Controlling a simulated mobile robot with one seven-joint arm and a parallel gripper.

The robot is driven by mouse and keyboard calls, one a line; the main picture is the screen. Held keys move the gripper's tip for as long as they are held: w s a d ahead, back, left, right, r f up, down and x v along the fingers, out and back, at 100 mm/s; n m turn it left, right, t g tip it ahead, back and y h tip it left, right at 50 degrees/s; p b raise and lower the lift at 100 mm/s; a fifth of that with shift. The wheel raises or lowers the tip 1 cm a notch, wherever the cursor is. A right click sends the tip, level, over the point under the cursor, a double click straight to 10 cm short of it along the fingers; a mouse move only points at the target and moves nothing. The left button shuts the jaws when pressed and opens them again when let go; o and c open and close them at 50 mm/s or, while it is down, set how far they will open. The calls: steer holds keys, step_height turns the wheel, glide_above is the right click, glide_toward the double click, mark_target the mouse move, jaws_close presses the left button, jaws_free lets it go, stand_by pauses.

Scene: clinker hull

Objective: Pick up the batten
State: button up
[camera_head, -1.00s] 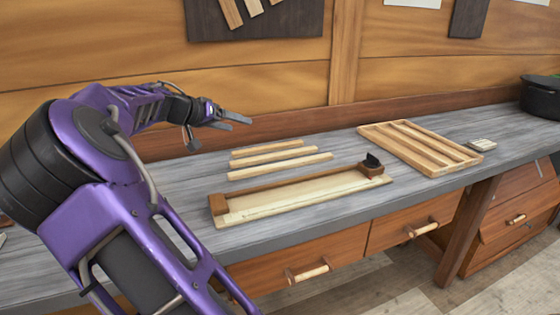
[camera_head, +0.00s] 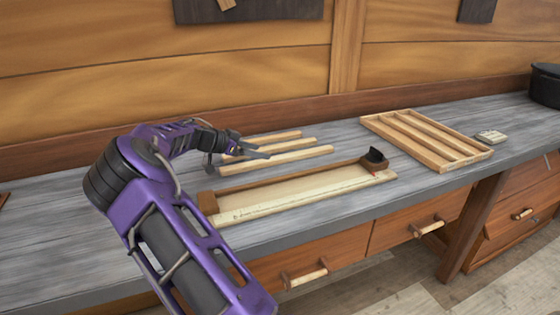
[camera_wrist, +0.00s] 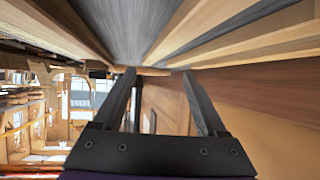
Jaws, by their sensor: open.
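Three pale wooden battens lie side by side on the grey bench. The nearest batten (camera_head: 276,161) is fully visible, the middle batten (camera_head: 288,146) is partly hidden at its left end, and the far batten (camera_head: 272,137) is partly covered by my gripper. I cannot tell which one the task means. My gripper (camera_head: 262,152) is open and empty, over the left part of the battens. In the wrist view, the gripper's two fingers (camera_wrist: 158,85) stand apart, with long wooden strips on both sides above them.
A dark pot (camera_head: 546,86) stands far right.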

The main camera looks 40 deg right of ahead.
mark_target(280, 157)
steer(key=x, duration=0.8)
steer(key=shift+s+d+f, duration=0.1)
steer(key=shift+d+f, duration=0.1)
steer(key=shift+f, duration=0.1)
jaws_close()
